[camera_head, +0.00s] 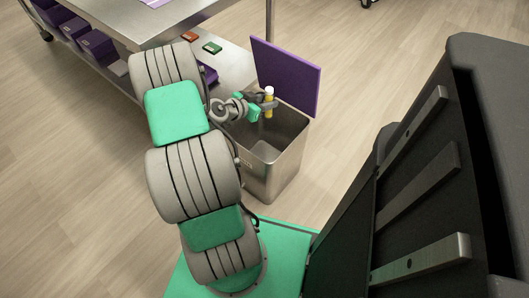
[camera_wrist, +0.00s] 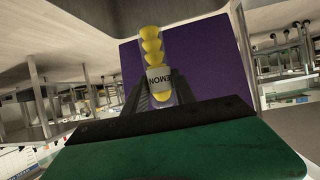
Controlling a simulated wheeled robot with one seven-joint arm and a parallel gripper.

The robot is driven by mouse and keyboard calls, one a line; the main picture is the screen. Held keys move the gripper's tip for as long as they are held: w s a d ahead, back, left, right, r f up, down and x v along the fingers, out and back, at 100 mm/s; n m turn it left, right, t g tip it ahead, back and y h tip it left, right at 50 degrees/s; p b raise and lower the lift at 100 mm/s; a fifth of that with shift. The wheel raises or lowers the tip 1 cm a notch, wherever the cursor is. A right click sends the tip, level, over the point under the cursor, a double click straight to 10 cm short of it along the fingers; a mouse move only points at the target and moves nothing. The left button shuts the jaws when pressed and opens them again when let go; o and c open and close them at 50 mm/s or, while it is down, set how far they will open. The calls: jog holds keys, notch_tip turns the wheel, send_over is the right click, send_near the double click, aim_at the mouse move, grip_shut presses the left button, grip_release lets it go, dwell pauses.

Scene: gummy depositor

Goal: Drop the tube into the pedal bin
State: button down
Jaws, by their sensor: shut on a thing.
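The tube (camera_head: 269,96) is small and clear with yellow contents and a white label. In the wrist view the tube (camera_wrist: 153,55) stands close to upright, with "LEMON" partly readable on its label. My gripper (camera_head: 266,101) is shut on the tube and holds it above the mouth of the pedal bin (camera_head: 284,166). The bin is a square steel box, and its purple lid (camera_head: 287,75) stands raised at the back. In the wrist view the purple lid (camera_wrist: 197,62) fills the space behind the tube. The part of the bin's inside that I see looks empty.
A steel table (camera_head: 165,22) with a lower shelf stands at the upper left, close to my arm. The shelf bears purple boxes (camera_head: 97,45), a red item (camera_head: 190,36) and a green item (camera_head: 212,47). Open wooden floor lies right of the bin.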

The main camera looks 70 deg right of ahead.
aim_at(267, 113)
notch_tip(267, 113, down, 6)
jog(key=b, duration=0.3)
jog(key=shift+b, duration=0.35)
jog(key=c, duration=0.9)
grip_release()
jog(key=shift+c, duration=0.2)
jog(key=p+v, duration=0.2)
jog(key=v, duration=0.5)
jog(key=shift+a+r, duration=0.2)
jog(key=shift+a, duration=0.1)
jog(key=shift+w, duration=0.1)
